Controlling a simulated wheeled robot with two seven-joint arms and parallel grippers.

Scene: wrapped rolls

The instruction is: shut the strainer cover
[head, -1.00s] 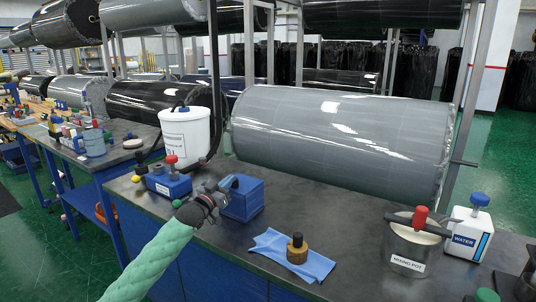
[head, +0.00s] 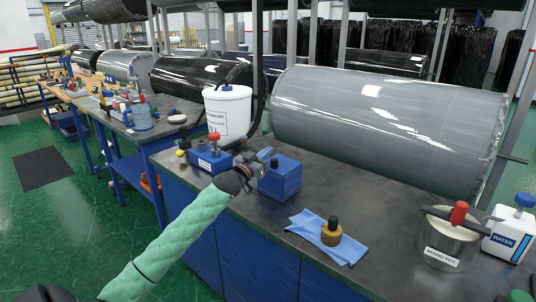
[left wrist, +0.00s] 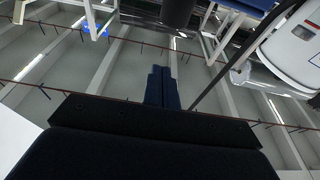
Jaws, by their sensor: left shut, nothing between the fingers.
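No part in view is labelled as a strainer, and I cannot tell a cover for certain. My right gripper is not in view.
A white bucket (head: 228,112) with a hose stands behind the blue units. A large grey wrapped roll (head: 390,125) lies behind the bench.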

